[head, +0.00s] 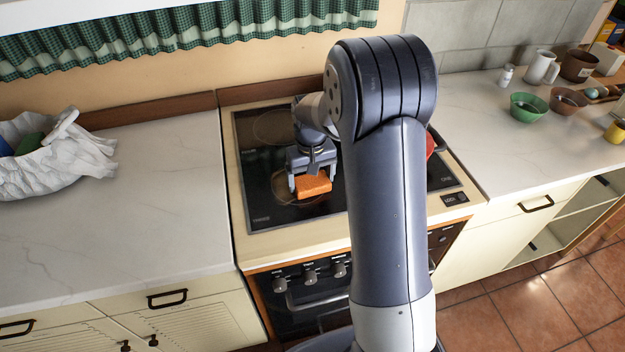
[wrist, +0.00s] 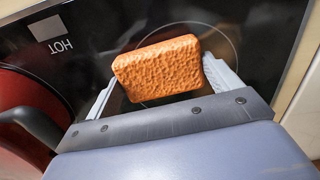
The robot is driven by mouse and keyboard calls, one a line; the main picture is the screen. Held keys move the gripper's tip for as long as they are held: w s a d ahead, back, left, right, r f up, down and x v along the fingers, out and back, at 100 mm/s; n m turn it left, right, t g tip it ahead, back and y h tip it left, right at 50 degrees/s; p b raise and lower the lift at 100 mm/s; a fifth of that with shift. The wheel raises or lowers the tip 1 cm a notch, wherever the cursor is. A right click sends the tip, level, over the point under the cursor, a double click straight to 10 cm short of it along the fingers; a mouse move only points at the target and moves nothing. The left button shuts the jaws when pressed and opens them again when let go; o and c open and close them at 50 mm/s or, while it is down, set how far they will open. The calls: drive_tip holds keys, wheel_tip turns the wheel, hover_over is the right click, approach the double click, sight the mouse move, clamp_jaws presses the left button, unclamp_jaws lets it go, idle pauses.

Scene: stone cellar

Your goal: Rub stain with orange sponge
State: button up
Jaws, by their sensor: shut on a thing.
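The orange sponge (head: 313,185) is held between the fingers of my gripper (head: 312,184) over the front left of the black cooktop (head: 262,222). In the wrist view the sponge (wrist: 158,68) fills the space between the two light fingers of my gripper (wrist: 157,80). I cannot tell whether the sponge touches the glass. A brownish round patch (head: 284,190) shows on the cooktop beside and under the sponge; it may be the stain. Part of it is hidden by the sponge and gripper.
A red pot (head: 431,146) stands on the cooktop's right, mostly behind my arm; it also shows in the wrist view (wrist: 22,120). A white bag-lined basin (head: 50,160) stands on the left counter. Bowls, including a green one (head: 528,107), and mugs stand on the right counter.

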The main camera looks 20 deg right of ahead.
sight(296, 202)
drive_tip(key=shift+w+f+p, duration=0.2)
drive_tip(key=shift+w+p, duration=0.95)
drive_tip(key=shift+w, duration=3.45)
drive_tip(key=shift+a, duration=1.35)
drive_tip(key=shift+s+r+b, duration=0.15)
drive_tip(key=shift+s+b, duration=0.35)
drive_tip(key=shift+s, duration=1.05)
drive_tip(key=shift+s+d+f+b, duration=0.15)
drive_tip(key=shift+s+b, duration=0.7)
drive_tip(key=shift+s, duration=1.7)
drive_tip(key=shift+s+b, duration=0.35)
drive_tip(key=shift+s, duration=1.85)
drive_tip(key=shift+a, duration=1.3)
drive_tip(key=shift+w, duration=0.8)
drive_tip(key=shift+w+p, duration=0.7)
drive_tip(key=shift+w, duration=1.65)
drive_tip(key=shift+w+p, duration=1.05)
drive_tip(key=shift+w, duration=2.2)
